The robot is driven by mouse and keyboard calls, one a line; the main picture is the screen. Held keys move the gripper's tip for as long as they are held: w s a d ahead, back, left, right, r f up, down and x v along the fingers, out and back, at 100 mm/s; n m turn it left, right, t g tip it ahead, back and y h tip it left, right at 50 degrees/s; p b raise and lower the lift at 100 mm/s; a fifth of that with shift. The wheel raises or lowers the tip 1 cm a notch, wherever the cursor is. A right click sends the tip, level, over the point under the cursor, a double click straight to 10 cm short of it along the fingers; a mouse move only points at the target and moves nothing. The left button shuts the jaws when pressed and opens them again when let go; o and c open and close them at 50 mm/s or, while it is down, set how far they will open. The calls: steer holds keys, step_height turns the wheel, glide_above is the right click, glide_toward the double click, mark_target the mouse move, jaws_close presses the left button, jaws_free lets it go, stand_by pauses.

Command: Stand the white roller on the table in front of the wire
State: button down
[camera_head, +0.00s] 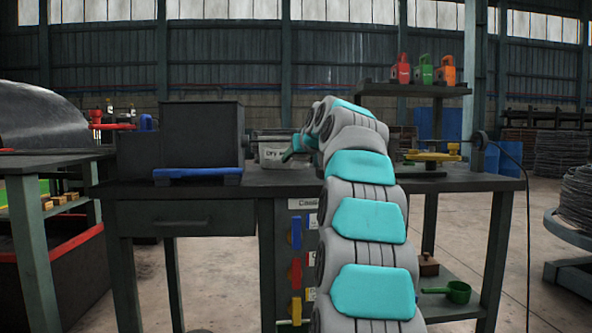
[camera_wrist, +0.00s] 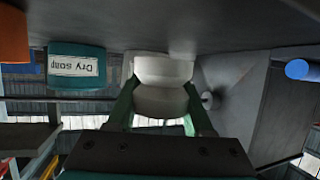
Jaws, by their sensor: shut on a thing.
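The white roller (camera_wrist: 162,70) is between the green fingers of my gripper (camera_wrist: 160,95) in the wrist view, which looks upside down. My gripper is shut on it. Its end is close to the dark tabletop (camera_wrist: 240,25); I cannot tell whether they touch. The wire (camera_head: 268,134) shows as a thin line between the dark box and my arm. I cannot judge the roller's distance from it.
A yellow part (camera_head: 433,156) sits at right.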

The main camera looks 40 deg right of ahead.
mark_target(296, 179)
steer(key=shift+f, duration=1.55)
steer(key=shift+f+b, duration=0.2)
steer(key=shift+b, duration=0.15)
steer(key=shift+c, duration=1.5)
jaws_free()
steer(key=shift+r, duration=0.1)
steer(key=shift+r, duration=0.15)
steer(key=v, duration=1.2)
